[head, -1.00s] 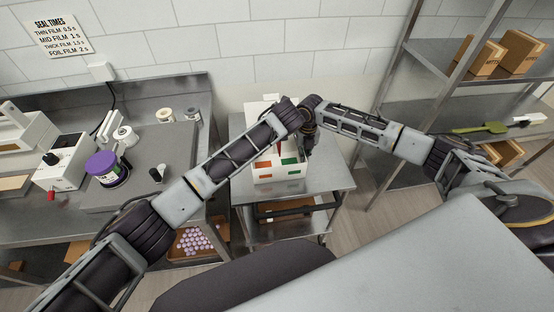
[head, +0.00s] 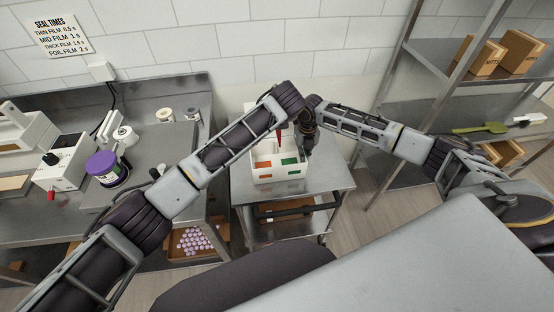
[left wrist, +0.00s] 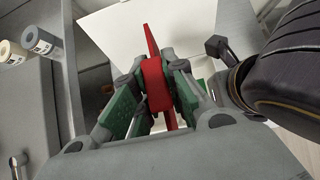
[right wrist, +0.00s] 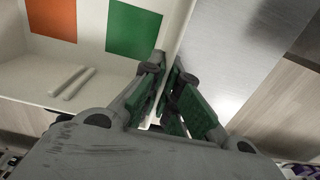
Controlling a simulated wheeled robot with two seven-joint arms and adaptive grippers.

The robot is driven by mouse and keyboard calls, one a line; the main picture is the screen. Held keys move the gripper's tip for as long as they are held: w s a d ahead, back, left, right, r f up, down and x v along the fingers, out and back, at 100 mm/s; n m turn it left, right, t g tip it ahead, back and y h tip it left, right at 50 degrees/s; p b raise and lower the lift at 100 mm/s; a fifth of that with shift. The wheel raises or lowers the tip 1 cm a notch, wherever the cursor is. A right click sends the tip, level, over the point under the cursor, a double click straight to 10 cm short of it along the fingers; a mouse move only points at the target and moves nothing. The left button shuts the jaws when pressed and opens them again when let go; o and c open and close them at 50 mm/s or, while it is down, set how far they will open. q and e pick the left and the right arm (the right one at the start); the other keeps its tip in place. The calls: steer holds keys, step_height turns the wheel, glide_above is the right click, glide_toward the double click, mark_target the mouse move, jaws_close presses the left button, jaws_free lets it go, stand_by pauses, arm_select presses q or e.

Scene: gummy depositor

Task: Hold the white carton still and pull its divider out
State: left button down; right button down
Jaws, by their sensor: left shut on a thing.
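The white carton (head: 277,178) stands upright on a small steel table, with orange and green patches on its front. My left gripper (left wrist: 157,85) is shut on the red divider (left wrist: 152,70). In the head view the divider (head: 281,136) shows as a narrow red piece above the carton's opening; whether its lower end is clear of the rim I cannot tell. My right gripper (right wrist: 167,88) has its fingers on either side of the carton's wall (right wrist: 178,28) and appears shut on it. Two pale sticks (right wrist: 72,83) lie inside the carton.
The small steel table (head: 325,177) has bare room right of the carton. A bench at the left holds a purple-lidded jar (head: 103,168) and a white device (head: 62,162). A metal shelf with brown boxes (head: 478,55) stands at the right. A tray of purple pieces (head: 195,240) is below.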

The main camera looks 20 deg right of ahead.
stand_by(0.4)
steer(key=shift+c, duration=1.2)
jaws_free()
steer(key=shift+r, duration=0.1)
step_height(320, 180, up, 12)
stand_by(0.6)
steer(key=shift+f, duration=0.2)
stand_by(0.4)
